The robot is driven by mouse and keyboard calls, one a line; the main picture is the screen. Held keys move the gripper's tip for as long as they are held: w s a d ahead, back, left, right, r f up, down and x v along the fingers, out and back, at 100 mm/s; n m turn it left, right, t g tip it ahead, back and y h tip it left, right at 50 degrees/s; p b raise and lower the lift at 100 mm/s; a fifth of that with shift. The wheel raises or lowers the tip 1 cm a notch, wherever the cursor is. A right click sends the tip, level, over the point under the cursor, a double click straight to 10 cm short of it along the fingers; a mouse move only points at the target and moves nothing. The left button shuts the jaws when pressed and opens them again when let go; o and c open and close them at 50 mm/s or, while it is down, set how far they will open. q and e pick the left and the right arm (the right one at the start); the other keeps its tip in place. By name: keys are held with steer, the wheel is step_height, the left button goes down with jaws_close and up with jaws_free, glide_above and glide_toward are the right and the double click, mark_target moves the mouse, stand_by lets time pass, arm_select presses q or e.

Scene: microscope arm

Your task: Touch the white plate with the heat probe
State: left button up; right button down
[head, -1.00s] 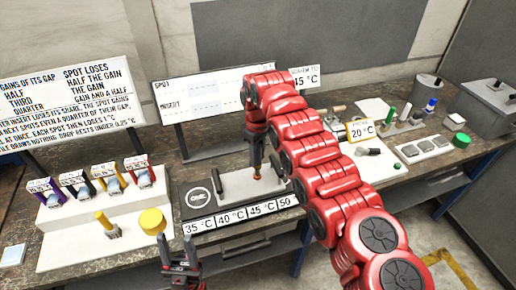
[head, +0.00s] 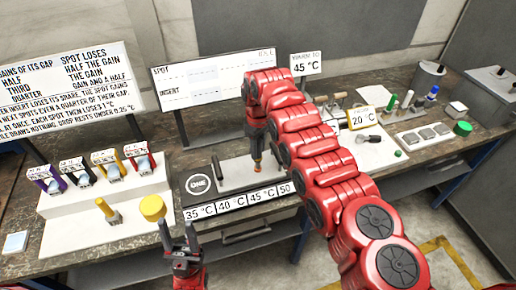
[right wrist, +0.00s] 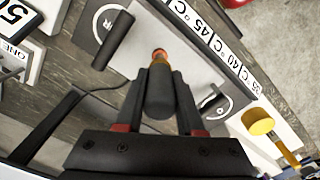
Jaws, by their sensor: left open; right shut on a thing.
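My right gripper (head: 256,147) is shut on the heat probe (head: 257,160), a dark handle with an orange-red tip pointing down. In the right wrist view the probe (right wrist: 160,95) sits between the two fingers (right wrist: 163,72). The white plate (head: 236,173) is the pale slab on the black heater unit, behind the temperature labels. In the head view the tip is over the plate's right part; I cannot tell whether it touches. The plate also shows in the right wrist view (right wrist: 190,62). My left gripper (head: 181,242) is open and empty, in front of the bench.
A white stepped rack (head: 75,215) with several colored inserts stands left of the heater. A yellow-topped piece (head: 152,207) is near the bench front. A dark bar handle (head: 221,187) stands at the plate's left. My right arm covers the bench right of the heater.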

steer(key=shift+f+b, duration=0.4)
steer(key=shift+f, duration=0.1)
stand_by(0.4)
steer(key=shift+f+b, duration=0.1)
steer(key=shift+b, duration=0.25)
stand_by(1.6)
steer(key=shift+r, duration=3.6)
steer(key=shift+f, duration=0.15)
